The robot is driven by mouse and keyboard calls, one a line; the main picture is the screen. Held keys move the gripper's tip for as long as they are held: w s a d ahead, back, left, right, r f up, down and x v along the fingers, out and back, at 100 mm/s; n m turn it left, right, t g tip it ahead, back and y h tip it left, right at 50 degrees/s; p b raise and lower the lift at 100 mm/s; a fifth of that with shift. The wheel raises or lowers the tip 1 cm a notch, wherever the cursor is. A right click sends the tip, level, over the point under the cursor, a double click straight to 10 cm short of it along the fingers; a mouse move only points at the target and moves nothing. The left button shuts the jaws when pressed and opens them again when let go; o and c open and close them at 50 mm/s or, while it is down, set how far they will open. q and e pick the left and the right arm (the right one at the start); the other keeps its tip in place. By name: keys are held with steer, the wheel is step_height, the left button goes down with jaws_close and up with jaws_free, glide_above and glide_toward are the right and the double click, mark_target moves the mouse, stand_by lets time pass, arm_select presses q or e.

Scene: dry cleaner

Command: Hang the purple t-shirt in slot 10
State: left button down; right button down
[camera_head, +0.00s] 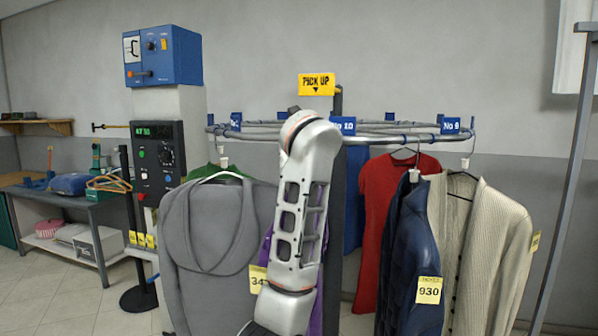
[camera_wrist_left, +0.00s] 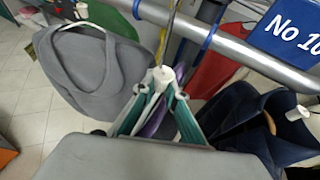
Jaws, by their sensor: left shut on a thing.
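The purple t-shirt (camera_head: 265,246) shows only as strips on both sides of my left arm, which hides most of it in the head view. A purple patch (camera_wrist_left: 155,122) also shows in the left wrist view. My left gripper (camera_wrist_left: 160,88) is shut at the white neck of the t-shirt's hanger (camera_wrist_left: 163,74). The hanger's hook runs up beside the rail; its top is cut off, so I cannot tell whether it rests on the rail. The No 10 tag (camera_head: 343,125) is on the rail, right of my arm, and large in the wrist view (camera_wrist_left: 288,35). My right gripper is out of view.
The round rail (camera_head: 408,139) carries a grey hoodie (camera_head: 213,235) on the left, and a red garment (camera_head: 378,200), navy jacket (camera_head: 405,250) and cream cardigan (camera_head: 490,250) on the right. A control post (camera_head: 158,150) stands left. A slanted pole (camera_head: 570,170) is at right.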

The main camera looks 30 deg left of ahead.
arm_select(q)
steer(key=shift+w+a, duration=0.2)
steer(key=shift+w, duration=0.65)
steer(key=shift+w+a, duration=0.2)
steer(key=shift+w, duration=0.6)
steer(key=shift+f, duration=0.15)
steer(key=shift+f, duration=1.45)
steer(key=shift+f, duration=0.2)
steer(key=c, duration=2)
jaws_free()
steer(key=shift+o, duration=0.2)
